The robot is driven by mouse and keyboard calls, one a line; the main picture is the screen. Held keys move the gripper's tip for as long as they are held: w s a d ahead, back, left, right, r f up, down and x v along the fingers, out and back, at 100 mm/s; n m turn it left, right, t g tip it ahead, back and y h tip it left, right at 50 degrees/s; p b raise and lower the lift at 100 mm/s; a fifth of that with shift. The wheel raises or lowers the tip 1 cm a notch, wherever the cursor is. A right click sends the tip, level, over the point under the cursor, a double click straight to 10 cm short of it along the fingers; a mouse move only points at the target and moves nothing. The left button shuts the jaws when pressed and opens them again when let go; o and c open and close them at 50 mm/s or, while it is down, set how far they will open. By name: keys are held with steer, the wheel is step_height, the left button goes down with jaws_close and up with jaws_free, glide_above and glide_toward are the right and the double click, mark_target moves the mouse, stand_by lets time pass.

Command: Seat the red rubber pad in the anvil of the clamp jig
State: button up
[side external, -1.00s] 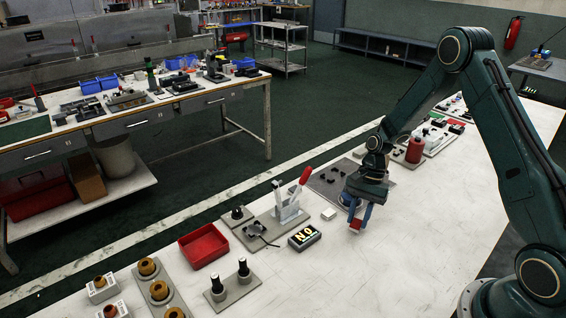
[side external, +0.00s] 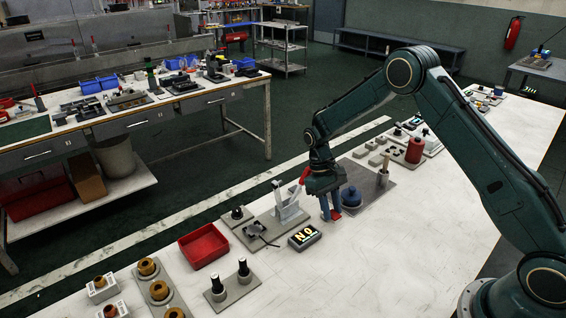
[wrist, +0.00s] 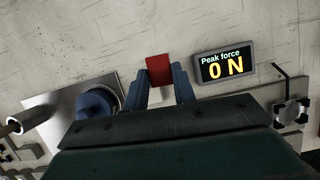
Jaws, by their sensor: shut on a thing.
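My gripper (side external: 331,214) has blue fingers and is shut on the red rubber pad (wrist: 158,69). The pad sticks out past the fingertips in the wrist view; in the side view only a bit of its red shows. The gripper is above the bench, right of the clamp jig (side external: 270,236) in the side view. The jig has a grey base, a pale upright clamp and a red handle partly hidden behind my arm. Its anvil (side external: 256,229) appears as a small dark-and-grey piece on the base. In the wrist view the anvil (wrist: 291,111) is at the right, apart from the pad.
A display (side external: 304,236) reading 0 N stands between the jig and the bench front. A red tray (side external: 203,246) lies left of the jig. A blue round piece (side external: 351,196) on a grey plate is close right of my gripper.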

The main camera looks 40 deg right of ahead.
steer(key=a+n, duration=0.1)
steer(key=a, duration=0.1)
steer(key=w+a+r+n+h, duration=0.1)
steer(key=a+n, duration=0.1)
steer(key=w+a+r+n+h, duration=0.1)
steer(key=a+n, duration=0.1)
steer(key=shift+r+t, duration=0.1)
steer(key=shift+t, duration=0.2)
steer(key=a+r+n+h, duration=0.1)
steer(key=a+r+n, duration=0.1)
steer(key=a+n, duration=0.4)
step_height(320, 180, up, 2)
steer(key=r+n+t+h, duration=0.15)
steer(key=n+t, duration=0.25)
steer(key=n, duration=0.4)
glide_above(255, 229)
steer(key=a, duration=0.1)
steer(key=shift+a+f, duration=0.2)
steer(key=shift+f, duration=0.3)
steer(key=shift+f, duration=2)
steer(key=shift+f, duration=0.15)
steer(key=shift+f, duration=1.85)
steer(key=shift+f, duration=0.15)
